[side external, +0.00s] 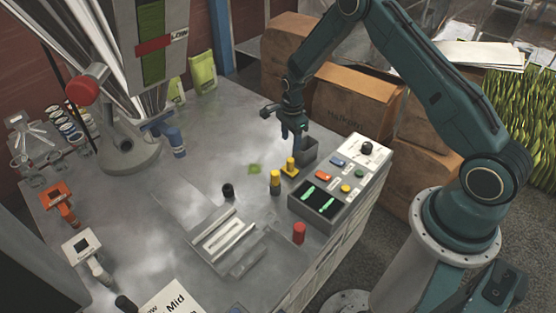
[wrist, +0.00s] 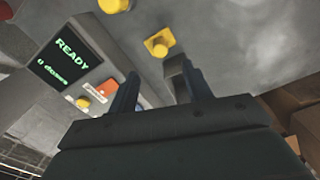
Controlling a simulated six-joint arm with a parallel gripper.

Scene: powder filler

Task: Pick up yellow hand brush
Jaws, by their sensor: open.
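Two small yellow things stand on the grey table beside the control box. One is an upright yellow piece on a flat square base (side external: 290,168), also in the wrist view (wrist: 159,45); the other is a yellow cylinder (side external: 275,184), partly cut off at the top of the wrist view (wrist: 115,5). I cannot tell which, if either, is the hand brush. My gripper (side external: 291,143) is open and points down above the square-based piece, apart from it. In the wrist view its two dark fingers (wrist: 159,69) are spread, with the square-based piece beyond their tips.
A grey open bin (side external: 309,151) stands close beside my gripper. The control box (side external: 313,216) with a green READY display is at the right table edge. A red cylinder (side external: 299,233), a black cylinder (side external: 228,191) and a shallow tray (side external: 209,260) are nearer the front. Cardboard boxes (side external: 352,98) stand behind.

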